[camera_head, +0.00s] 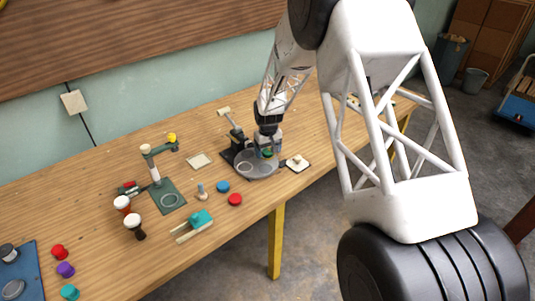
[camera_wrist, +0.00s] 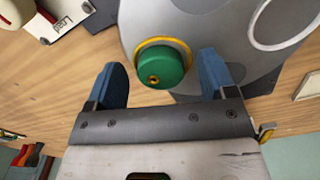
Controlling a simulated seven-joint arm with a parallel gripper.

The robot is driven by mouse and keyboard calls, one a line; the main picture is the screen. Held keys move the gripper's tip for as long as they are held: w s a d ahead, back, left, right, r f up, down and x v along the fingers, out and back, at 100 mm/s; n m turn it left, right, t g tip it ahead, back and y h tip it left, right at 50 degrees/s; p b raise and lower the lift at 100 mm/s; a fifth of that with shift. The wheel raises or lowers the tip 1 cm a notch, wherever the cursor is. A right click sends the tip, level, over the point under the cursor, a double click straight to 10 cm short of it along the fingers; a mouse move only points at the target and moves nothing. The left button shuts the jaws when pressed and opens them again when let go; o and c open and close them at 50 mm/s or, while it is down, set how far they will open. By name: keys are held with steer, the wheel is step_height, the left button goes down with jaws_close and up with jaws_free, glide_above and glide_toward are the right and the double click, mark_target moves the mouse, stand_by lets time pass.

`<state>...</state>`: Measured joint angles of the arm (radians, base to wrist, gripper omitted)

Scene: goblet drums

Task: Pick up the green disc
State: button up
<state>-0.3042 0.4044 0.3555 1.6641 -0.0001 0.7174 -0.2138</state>
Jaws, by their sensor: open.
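The green disc (camera_wrist: 158,66) sits inside a yellow ring on a grey round plate (camera_wrist: 195,25) in the wrist view. In the head view the green disc (camera_head: 267,153) shows small on the grey plate (camera_head: 258,170), just under my gripper. My gripper (camera_wrist: 165,75) is open, with one blue finger on each side of the disc in the wrist view. I see a gap between each finger and the disc. Whether the fingertips are down at the disc's height I cannot tell. In the head view my gripper (camera_head: 268,148) points down over the plate.
A small white-topped pad (camera_head: 297,162) lies right of the plate. A blue disc (camera_head: 223,186) and a red disc (camera_head: 235,199) lie left of it.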

mark_target(268, 151)
steer(key=c, duration=1)
steer(key=shift+c, duration=0.2)
steer(key=shift+r, duration=0.2)
steer(key=shift+r, duration=0.55)
step_height(268, 151, up, 2)
steer(key=shift+r, duration=0.1)
steer(key=s+d, duration=0.1)
steer(key=s, duration=0.4)
steer(key=s+d+r, duration=0.1)
steer(key=s+d, duration=0.1)
steer(key=s, duration=0.3)
steer(key=s+d, duration=0.1)
steer(key=s, duration=0.4)
steer(key=shift+s+d+r, duration=0.15)
steer(key=shift+s+d, duration=0.05)
steer(key=shift+d, duration=0.15)
